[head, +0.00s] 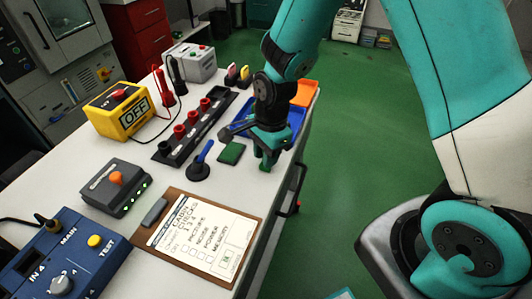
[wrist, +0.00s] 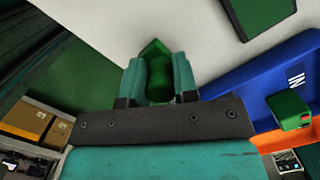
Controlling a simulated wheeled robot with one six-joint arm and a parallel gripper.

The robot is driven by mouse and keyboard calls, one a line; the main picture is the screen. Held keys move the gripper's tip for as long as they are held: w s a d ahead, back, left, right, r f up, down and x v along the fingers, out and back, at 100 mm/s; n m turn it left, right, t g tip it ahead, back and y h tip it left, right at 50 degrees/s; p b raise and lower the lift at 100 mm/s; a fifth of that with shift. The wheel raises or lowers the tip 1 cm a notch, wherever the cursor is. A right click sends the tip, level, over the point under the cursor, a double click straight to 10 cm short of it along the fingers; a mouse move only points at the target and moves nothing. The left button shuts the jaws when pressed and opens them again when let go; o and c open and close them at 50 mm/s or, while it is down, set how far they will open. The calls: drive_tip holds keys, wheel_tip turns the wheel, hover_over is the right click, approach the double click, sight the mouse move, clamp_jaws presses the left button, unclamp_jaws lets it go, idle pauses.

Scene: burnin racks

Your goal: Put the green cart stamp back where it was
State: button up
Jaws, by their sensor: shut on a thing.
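The green stamp (head: 266,164) is between the fingers of my gripper (head: 268,153), over or at the right edge of the white table. In the wrist view the green stamp (wrist: 157,72) shows between the two teal fingers of my gripper (wrist: 159,80), which is shut on it. I cannot tell whether its lower end touches the table. A flat dark green pad (head: 232,153) lies on the table just left of my gripper; a corner of the pad (wrist: 258,12) shows at the top of the wrist view.
A blue tray (head: 296,117) and an orange tray (head: 305,93) are behind my gripper. A blue-handled thing (head: 202,156), a black socket strip (head: 170,151) and a clipboard (head: 165,238) are nearby.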

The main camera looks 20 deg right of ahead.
drive_tip(key=shift+f, duration=0.1)
drive_tip(key=o, duration=0.8)
wheel_tip(320, 180, up, 12)
drive_tip(key=d, duration=0.1)
drive_tip(key=s+a+r+n+y, duration=0.1)
drive_tip(key=s+r+n, duration=0.2)
drive_tip(key=s+n, duration=0.3)
drive_tip(key=s+a+r+n+y, duration=0.1)
drive_tip(key=s+r+n, duration=0.3)
drive_tip(key=n, duration=0.5)
drive_tip(key=s+a+r+n, duration=0.3)
drive_tip(key=s+n, duration=0.4)
drive_tip(key=s, duration=0.1)
drive_tip(key=shift+a+r+n+y, duration=0.15)
drive_tip(key=shift+n+y, duration=0.25)
